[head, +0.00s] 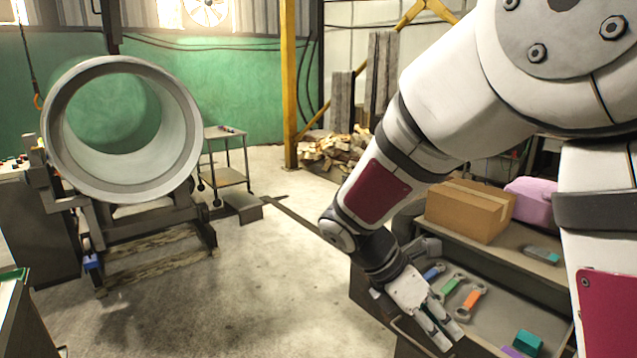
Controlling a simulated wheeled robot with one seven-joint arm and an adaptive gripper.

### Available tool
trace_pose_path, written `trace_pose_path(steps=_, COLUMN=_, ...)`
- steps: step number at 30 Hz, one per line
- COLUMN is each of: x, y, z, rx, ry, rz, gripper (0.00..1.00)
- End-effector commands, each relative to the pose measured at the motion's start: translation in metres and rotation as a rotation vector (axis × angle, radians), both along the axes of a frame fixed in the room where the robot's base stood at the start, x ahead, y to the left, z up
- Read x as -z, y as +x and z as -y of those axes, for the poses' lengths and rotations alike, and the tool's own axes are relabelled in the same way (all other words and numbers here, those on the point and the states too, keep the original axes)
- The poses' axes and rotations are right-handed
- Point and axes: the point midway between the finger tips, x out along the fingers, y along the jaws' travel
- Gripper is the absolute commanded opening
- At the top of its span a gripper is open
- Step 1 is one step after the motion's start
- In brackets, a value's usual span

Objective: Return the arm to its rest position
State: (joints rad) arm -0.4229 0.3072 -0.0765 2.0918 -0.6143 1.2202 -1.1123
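My arm comes in from the upper right and reaches down to the lower middle right in the head view. It is white with dark joint bands and dark red panels. My gripper (448,340) points down over the front edge of an open drawer or tray (492,330). Its fingertips look apart, with no object seen between them. Whether the fingers touch the drawer edge cannot be told.
Blue, green and orange wrench-like tools (452,288) lie beside my gripper. A cardboard box (470,210) and a pink case (532,203) stand on the bench behind. A large metal cylinder (180,130) stands at left. The concrete floor (270,270) between is clear.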

Motion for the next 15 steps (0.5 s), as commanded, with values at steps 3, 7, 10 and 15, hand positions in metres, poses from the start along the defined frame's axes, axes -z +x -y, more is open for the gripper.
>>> trace_pose_path(steps=3, x=-0.024, y=-0.024, z=0.009, rx=0.200, ry=0.093, rz=0.161, gripper=0.18)
trace_pose_path(steps=7, x=-0.044, y=-0.050, z=0.014, rx=0.425, ry=0.188, rz=0.325, gripper=0.18)
trace_pose_path(steps=10, x=-0.058, y=-0.070, z=0.016, rx=0.602, ry=0.260, rz=0.443, gripper=0.18)
trace_pose_path(steps=15, x=-0.077, y=-0.103, z=0.015, rx=0.908, ry=0.384, rz=0.632, gripper=0.18)
